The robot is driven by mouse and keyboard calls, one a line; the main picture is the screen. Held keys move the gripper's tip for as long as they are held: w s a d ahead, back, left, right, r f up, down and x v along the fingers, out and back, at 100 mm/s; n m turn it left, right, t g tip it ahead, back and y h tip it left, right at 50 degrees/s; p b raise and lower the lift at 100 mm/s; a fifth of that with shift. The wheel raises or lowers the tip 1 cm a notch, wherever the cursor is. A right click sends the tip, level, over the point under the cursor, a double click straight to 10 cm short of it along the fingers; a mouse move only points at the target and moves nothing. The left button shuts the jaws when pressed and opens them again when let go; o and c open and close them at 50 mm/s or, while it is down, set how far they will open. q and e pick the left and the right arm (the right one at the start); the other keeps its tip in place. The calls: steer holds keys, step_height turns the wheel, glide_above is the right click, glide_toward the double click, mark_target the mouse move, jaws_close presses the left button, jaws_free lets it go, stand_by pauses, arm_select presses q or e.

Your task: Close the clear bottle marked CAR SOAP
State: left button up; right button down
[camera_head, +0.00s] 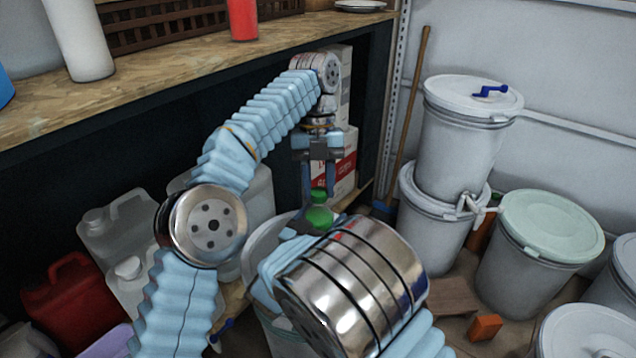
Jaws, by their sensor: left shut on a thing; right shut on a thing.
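My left gripper (318,190) points straight down, its fingers shut on a green cap (319,215). My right arm comes in from the bottom, and its large metal wrist covers most of what is below the cap. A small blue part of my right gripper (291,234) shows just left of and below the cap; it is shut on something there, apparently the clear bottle. The bottle's body and its CAR SOAP marking are hidden, so I cannot tell how the cap sits on the neck.
A pale drum (268,240) stands behind my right wrist. Jugs (120,225) and a red canister (65,300) crowd the left. Stacked drums (460,150) and a green-lidded drum (550,228) stand right. A wooden shelf (190,65) runs above; a broom handle (410,110) leans behind.

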arm_select(q)
steer(key=o, duration=1)
steer(key=shift+r, duration=0.1)
steer(key=shift+c, duration=0.3)
